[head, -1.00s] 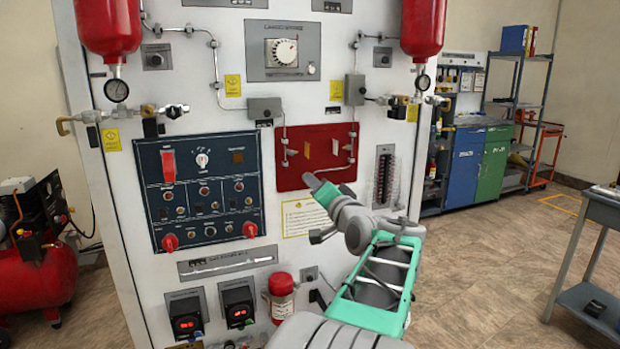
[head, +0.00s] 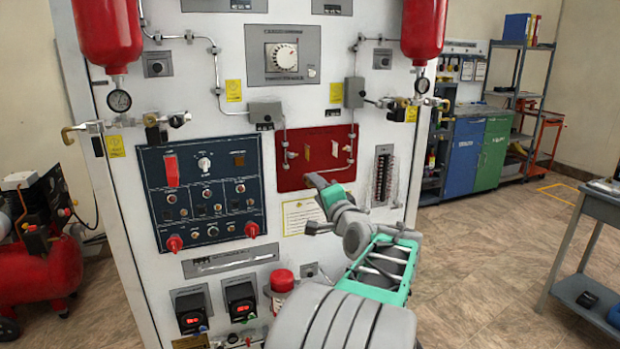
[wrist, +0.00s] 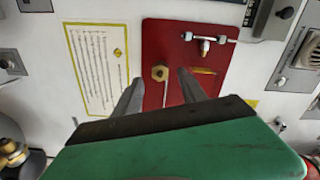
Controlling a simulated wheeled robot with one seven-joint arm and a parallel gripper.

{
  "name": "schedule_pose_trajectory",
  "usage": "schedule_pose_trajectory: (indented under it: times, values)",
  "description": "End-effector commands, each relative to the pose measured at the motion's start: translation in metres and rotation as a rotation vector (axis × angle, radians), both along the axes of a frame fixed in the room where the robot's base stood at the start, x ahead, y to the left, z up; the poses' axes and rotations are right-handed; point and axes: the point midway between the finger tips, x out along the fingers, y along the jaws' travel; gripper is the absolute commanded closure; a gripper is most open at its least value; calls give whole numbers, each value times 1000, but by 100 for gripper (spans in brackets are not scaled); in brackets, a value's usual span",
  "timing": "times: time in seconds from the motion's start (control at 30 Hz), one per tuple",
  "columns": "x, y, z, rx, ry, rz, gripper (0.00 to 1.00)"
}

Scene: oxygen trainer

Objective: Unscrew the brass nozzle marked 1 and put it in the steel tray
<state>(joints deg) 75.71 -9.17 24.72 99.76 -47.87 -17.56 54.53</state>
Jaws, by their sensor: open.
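A brass hex fitting (wrist: 160,73), probably the nozzle, sits on the red panel (wrist: 155,40) in the wrist view. I cannot read any number on it. My gripper (wrist: 160,78) is open, with its two grey fingers on either side of the fitting in the picture. I cannot tell how far the fingertips are from the panel. In the head view my gripper (head: 313,181) is at the lower edge of the red panel (head: 290,177) and hides the fitting. I cannot make out a steel tray in either view.
A second fitting (wrist: 205,46) with a pipe and a yellow tag (wrist: 204,71) are close by on the panel. A yellow-bordered notice (head: 303,216) is below it. A grey table (head: 602,202) stands at the right, with open floor between.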

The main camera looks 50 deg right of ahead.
Motion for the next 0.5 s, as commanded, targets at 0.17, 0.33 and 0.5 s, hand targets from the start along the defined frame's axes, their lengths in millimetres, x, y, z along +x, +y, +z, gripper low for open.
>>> schedule_pose_trajectory:
  times: [0.17,0.33,0.5]
  values:
    - [0,0,2,11,-7,0,51]
    - [0,0,7,127,-75,1,51]
    - [0,0,4,238,-139,-1,51]
